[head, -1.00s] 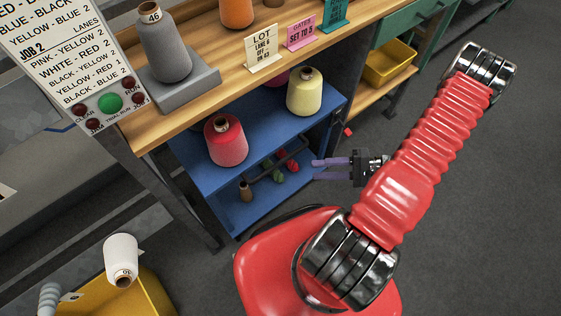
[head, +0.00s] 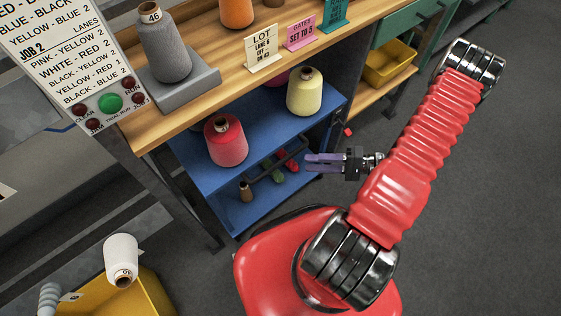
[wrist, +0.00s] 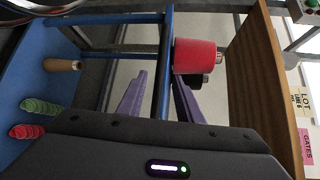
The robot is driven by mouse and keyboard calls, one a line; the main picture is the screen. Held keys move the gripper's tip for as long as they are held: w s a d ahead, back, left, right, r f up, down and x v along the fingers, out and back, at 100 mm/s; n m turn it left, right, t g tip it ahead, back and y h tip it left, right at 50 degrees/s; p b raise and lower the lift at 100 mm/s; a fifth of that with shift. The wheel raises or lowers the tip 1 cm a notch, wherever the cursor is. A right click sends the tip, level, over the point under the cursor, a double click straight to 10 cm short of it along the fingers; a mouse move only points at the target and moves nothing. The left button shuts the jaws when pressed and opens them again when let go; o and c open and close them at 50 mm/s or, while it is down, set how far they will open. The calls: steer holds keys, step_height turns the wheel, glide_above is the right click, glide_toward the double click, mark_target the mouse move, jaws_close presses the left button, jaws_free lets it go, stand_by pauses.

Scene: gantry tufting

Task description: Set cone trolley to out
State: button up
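The cone trolley (head: 205,180) is a blue two-shelf cart, standing mostly under the wooden bench in the head view. A red cone (head: 226,143) and a cream cone (head: 304,93) stand on its top shelf. A dark handle bar (head: 268,172) runs along its front side, between the shelves. My gripper (head: 308,163) has purple fingers pointing left, with the tips close to the handle's right end. In the wrist view the fingers (wrist: 158,97) are spread apart, with the blue shelf edge (wrist: 164,75) seen between them. Contact with the handle cannot be told.
The wooden bench (head: 235,68) above carries a grey cone (head: 165,45) and signs. A brown spool (head: 245,191) and several red and green bobbins lie on the lower shelf. A yellow bin (head: 150,295) stands at lower left. Grey floor (head: 480,220) is clear at right.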

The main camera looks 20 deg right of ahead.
mark_target(281, 163)
steer(key=x, duration=1.1)
steer(key=shift+w+a, duration=0.1)
steer(key=shift+a, duration=0.1)
steer(key=shift+c, duration=0.3)
jaws_close()
